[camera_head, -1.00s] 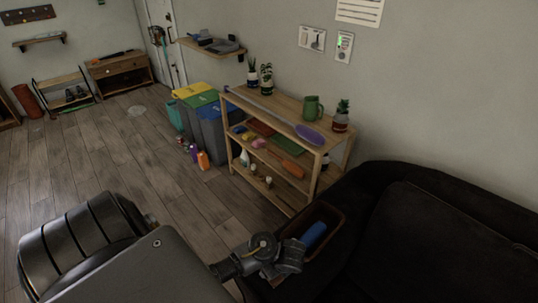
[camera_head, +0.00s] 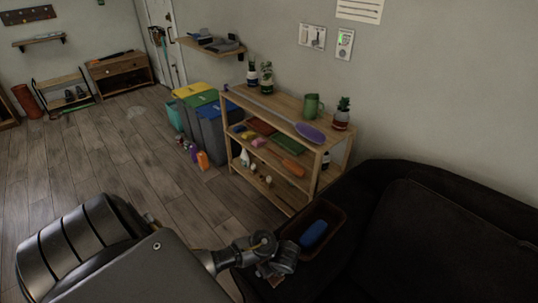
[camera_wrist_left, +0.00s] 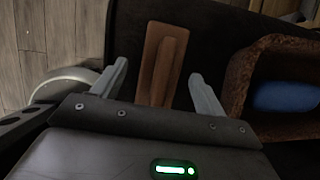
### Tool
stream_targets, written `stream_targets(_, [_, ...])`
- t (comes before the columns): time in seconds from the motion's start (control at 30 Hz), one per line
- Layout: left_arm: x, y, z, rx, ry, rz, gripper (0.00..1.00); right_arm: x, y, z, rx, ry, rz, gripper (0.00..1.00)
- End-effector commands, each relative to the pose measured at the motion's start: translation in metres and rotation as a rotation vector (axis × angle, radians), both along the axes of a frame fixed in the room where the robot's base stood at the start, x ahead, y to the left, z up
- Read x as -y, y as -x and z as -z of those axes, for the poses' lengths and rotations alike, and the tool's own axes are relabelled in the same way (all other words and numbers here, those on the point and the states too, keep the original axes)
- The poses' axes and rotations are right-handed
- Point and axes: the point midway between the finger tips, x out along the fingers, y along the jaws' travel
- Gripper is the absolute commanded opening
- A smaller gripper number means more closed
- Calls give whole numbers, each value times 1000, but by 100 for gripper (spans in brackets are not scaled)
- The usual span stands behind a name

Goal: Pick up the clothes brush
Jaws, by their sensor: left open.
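The clothes brush (camera_wrist_left: 162,58), a long brown wooden piece with a raised middle strip, lies on the dark sofa arm in the left wrist view. My left gripper (camera_wrist_left: 159,73) is open, with one finger on each side of the brush and a visible gap on both sides. The near end of the brush is hidden behind the gripper body. In the head view, my left gripper (camera_head: 274,268) is over the sofa arm and mostly covers the brush. My right gripper is in neither view.
A brown tray (camera_wrist_left: 238,78) holding a blue object (camera_wrist_left: 285,96) sits on the sofa arm, right of the brush. The black sofa (camera_head: 440,235) fills the lower right. A wooden shelf (camera_head: 275,103) with several items stands behind. The floor at left is largely clear.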

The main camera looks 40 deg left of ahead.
Motion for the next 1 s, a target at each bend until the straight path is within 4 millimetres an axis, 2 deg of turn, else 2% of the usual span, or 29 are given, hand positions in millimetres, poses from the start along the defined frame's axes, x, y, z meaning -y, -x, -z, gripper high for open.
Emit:
stream_targets(0.03, [-5, -2, 11, -1, -5, 1, 73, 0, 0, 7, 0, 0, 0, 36])
stream_targets(0.2, [-12, -4, 32, -1, -4, 1, 73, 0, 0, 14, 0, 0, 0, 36])
stream_targets(0.53, [-14, -4, 37, 1, -1, -1, 73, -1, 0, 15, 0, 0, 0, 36])
stream_targets(0.9, [-14, -4, 37, 1, -1, -1, 26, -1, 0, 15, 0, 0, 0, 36])
stream_targets(0.93, [-14, -4, 37, 1, -1, -1, 22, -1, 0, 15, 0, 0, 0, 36])
stream_targets(1.0, [-14, -4, 37, 1, -2, -1, 22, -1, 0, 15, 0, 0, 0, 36])
